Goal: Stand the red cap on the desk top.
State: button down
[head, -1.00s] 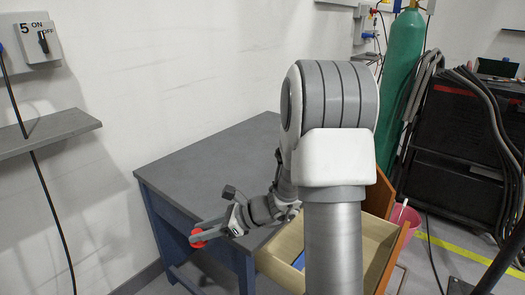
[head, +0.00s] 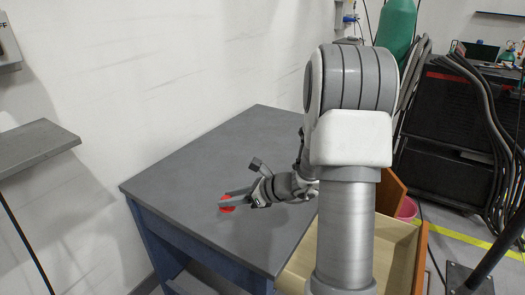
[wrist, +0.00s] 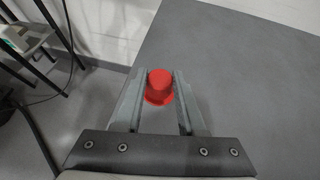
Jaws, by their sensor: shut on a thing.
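The red cap (head: 228,204) is held between the fingers of my gripper (head: 236,199), which is shut on it. In the wrist view the red cap (wrist: 159,86) sits between the two fingertips, with a narrower crown and a wider brim. In the head view the cap and fingers appear over the left part of the grey desk top (head: 190,170). I cannot tell whether the cap touches the surface. In the wrist view the desk top (wrist: 250,90) lies to the right and the floor to the left of the fingers.
An open wooden drawer (head: 395,250) juts out at the desk's right front. The middle and back of the desk top are clear. A wall shelf (head: 35,142) is at the left, and a dark cabinet (head: 450,140) and green cylinder (head: 397,25) stand at the right back.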

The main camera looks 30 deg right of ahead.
jog(key=s+d+r+m+t+h+p, duration=0.15)
jog(key=d+m+h, duration=0.3)
jog(key=d, duration=0.95)
jog(key=d+r+m+t+h+p, duration=0.15)
jog(key=d+m+h, duration=0.3)
jog(key=d, duration=0.95)
jog(key=w+a+f+b, duration=0.1)
jog(key=a+f, duration=0.1)
jog(key=a, duration=0.1)
jog(key=w+a+f+b, duration=0.1)
jog(key=a+f, duration=0.1)
jog(key=a, duration=0.1)
jog(key=w+a+f+b, duration=0.1)
jog(key=w+a+f, duration=0.1)
jog(key=a, duration=0.2)
jog(key=shift+f+b, duration=0.65)
jog(key=shift+f, duration=1.25)
jog(key=shift+f, duration=0.15)
jog(key=c, duration=0.5)
grip_release()
